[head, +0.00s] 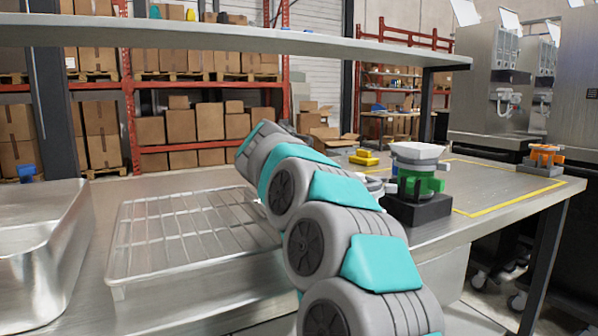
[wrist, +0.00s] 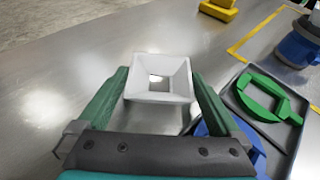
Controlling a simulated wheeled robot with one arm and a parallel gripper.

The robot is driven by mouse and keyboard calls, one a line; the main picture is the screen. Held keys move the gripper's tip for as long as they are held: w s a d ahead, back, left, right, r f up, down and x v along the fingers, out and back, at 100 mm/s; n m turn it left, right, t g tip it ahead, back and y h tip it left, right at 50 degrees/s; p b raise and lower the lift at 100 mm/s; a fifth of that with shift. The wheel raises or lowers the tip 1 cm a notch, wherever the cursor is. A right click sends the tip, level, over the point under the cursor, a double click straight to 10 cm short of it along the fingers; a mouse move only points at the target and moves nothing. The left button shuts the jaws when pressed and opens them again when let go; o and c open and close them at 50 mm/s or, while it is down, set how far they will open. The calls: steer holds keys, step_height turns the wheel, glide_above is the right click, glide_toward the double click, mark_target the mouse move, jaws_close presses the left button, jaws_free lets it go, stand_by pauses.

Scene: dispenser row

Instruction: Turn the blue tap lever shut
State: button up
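In the wrist view my gripper (wrist: 160,76) has its two green fingers spread apart. A white square funnel-like piece (wrist: 158,95) shows between the fingertips; I cannot tell whether they touch it. A blue part (wrist: 240,143) shows beside and under the right finger, which partly hides it; I cannot tell if it is the blue tap lever. A blue round body (wrist: 296,46) stands at the upper right. A green ring-shaped part (wrist: 272,97) sits on a dark tray. In the head view my arm hides the gripper.
In the head view a white-topped green dispenser (head: 419,178) stands on a black base right of my arm. A yellow block (head: 364,157) lies behind. An orange tap unit (head: 545,156) is far right. A wire rack (head: 180,235) and metal basin (head: 45,240) are left. A shelf (head: 230,38) spans above.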

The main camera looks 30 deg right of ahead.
steer(key=shift+r, duration=0.2)
steer(key=v, duration=1.2)
steer(key=shift+c, duration=0.2)
